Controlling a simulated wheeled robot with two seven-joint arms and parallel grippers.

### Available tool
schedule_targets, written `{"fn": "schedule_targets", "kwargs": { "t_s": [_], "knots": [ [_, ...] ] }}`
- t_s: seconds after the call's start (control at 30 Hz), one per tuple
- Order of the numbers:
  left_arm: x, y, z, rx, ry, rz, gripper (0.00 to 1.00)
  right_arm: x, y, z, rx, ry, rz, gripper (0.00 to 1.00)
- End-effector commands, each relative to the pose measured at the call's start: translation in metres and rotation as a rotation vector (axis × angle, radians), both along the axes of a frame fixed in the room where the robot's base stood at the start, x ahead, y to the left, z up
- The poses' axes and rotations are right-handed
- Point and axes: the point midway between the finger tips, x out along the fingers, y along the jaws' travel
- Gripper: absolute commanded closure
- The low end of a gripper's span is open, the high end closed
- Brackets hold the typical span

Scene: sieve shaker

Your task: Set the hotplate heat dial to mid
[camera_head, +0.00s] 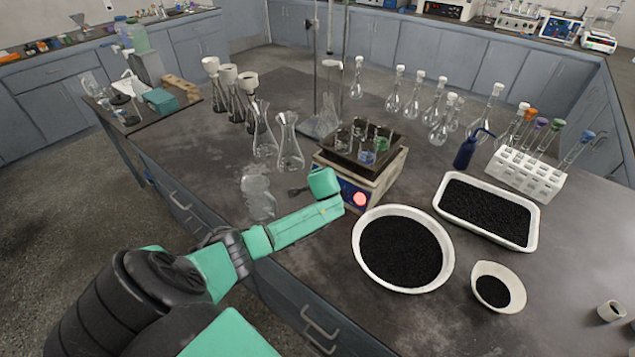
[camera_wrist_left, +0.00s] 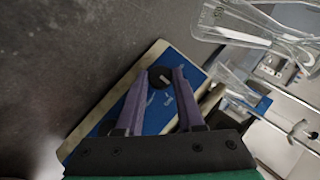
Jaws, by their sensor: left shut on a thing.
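The hotplate (camera_head: 385,184) stands on the dark bench with a blue front panel and a round red spot on it. In the left wrist view its blue panel (camera_wrist_left: 158,117) shows white markings and a black round dial (camera_wrist_left: 159,76) with a pale pointer mark. My left gripper (camera_head: 332,194) reaches the left part of the panel in the head view. In the wrist view its two purple fingers (camera_wrist_left: 160,72) are shut on the dial, one on each side. In the head view the dial is hidden behind the gripper. My right gripper is in neither view.
Several small beakers (camera_head: 367,157) stand on the hotplate's dark top. Glass flasks (camera_head: 290,152) stand left of it. A round white dish of black grains (camera_head: 357,265) lies close in front on the right. A white tray (camera_head: 440,212) and a tube rack (camera_head: 528,174) are further right.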

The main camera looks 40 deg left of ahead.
Motion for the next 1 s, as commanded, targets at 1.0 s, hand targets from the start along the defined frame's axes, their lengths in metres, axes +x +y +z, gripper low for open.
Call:
{"fn": "schedule_targets", "kwargs": {
  "t_s": [1.0],
  "knots": [
    [-0.002,-0.003,-0.005,0.417,0.008,-0.168,1.0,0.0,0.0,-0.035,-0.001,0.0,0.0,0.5]
  ]
}}
